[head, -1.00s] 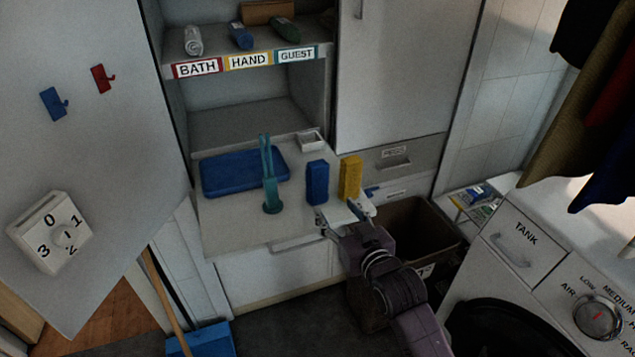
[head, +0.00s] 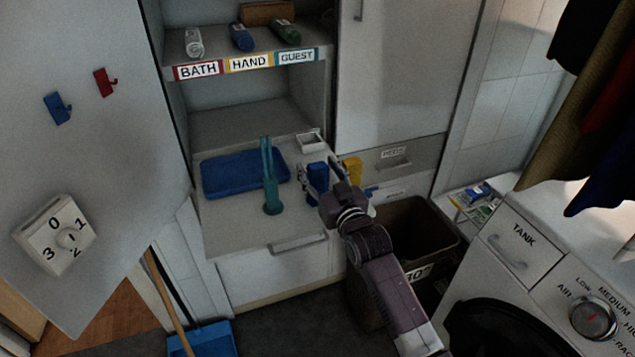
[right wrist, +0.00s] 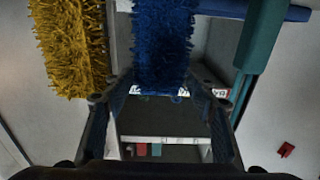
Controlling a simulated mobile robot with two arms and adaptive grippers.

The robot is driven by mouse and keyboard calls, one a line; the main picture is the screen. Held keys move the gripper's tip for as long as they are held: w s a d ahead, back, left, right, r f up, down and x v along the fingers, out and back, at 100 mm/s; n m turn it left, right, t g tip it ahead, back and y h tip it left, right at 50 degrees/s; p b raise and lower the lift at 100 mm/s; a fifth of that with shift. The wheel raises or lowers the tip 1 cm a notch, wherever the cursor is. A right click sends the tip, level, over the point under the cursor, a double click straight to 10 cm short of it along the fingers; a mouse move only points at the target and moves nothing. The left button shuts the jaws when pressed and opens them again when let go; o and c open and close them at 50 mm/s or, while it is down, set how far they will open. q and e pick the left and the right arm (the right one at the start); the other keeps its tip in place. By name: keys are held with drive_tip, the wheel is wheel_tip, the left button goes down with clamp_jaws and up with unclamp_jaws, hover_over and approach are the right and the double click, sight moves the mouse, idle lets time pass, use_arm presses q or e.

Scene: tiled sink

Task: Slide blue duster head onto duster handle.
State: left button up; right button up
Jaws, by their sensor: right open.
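The blue duster head (head: 317,176) stands upright on the counter, right of the teal duster handle (head: 268,185), which stands upright with its prongs upward. My right gripper (head: 318,170) is open, with a finger to each side of the blue head. In the right wrist view, the fingers (right wrist: 160,100) are spread and the shaggy blue head (right wrist: 163,40) shows between and beyond them, with gaps at both sides. The teal handle (right wrist: 262,40) is at the right there. The arm hides part of the blue head in the head view. My left gripper is not in view.
A yellow duster head (head: 352,169) stands close to the right of the blue one; it shows at the left in the right wrist view (right wrist: 72,45). A blue tray (head: 222,178) lies behind and left of the handle. The front left counter (head: 232,228) is clear.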

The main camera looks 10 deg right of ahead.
drive_tip(key=shift+w, duration=0.3)
drive_tip(key=c, duration=1.2)
drive_tip(key=shift+c, duration=0.4)
